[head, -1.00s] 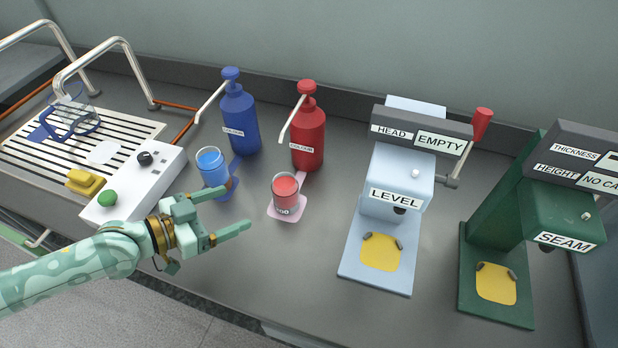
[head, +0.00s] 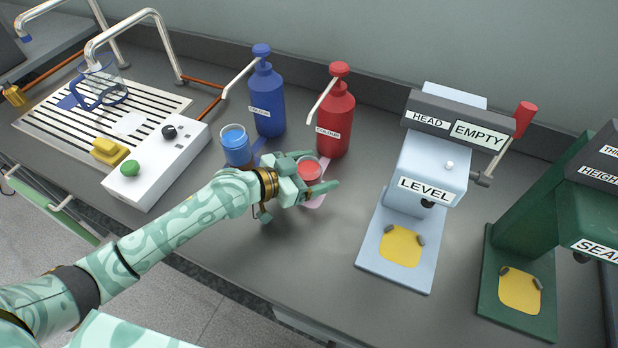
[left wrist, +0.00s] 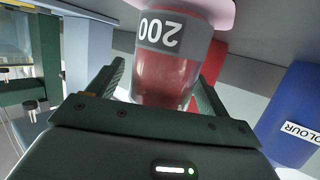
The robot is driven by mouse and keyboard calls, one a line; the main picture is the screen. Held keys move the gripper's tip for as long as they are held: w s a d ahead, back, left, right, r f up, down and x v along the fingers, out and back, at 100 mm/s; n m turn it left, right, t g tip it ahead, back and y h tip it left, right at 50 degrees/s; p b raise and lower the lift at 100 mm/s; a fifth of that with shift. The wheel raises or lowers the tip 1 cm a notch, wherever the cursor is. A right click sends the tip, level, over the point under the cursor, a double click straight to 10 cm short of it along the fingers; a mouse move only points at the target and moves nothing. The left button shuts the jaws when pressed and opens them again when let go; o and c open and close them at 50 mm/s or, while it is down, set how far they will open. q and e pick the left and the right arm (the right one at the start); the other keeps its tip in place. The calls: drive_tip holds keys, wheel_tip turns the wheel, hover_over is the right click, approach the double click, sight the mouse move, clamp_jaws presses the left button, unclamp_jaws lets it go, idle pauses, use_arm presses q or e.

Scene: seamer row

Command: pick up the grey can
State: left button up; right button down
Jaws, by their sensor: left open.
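A small can with red contents and a grey band (head: 309,170) stands on a pink mat in front of the red pump bottle. In the left wrist view the can (left wrist: 170,65) shows the band marked "200", upside down. My left gripper (head: 320,173) is open, with one finger on each side of the can; I cannot tell whether either finger touches it. The gripper hides much of the can's lower part in the head view. A second can (head: 236,148), with blue contents, stands to the left. My right gripper is not in view.
A blue pump bottle (head: 267,100) and a red pump bottle (head: 336,115) stand behind the cans. The pale LEVEL press (head: 398,262) and green SEAM machine (head: 490,300) are to the right. A white control box (head: 150,180) is at left. Bare counter lies before the LEVEL press.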

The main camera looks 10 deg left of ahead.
use_arm(q)
drive_tip(key=shift+w+d+f, duration=0.15)
drive_tip(key=shift+w+d, duration=0.05)
drive_tip(key=c, duration=1.2)
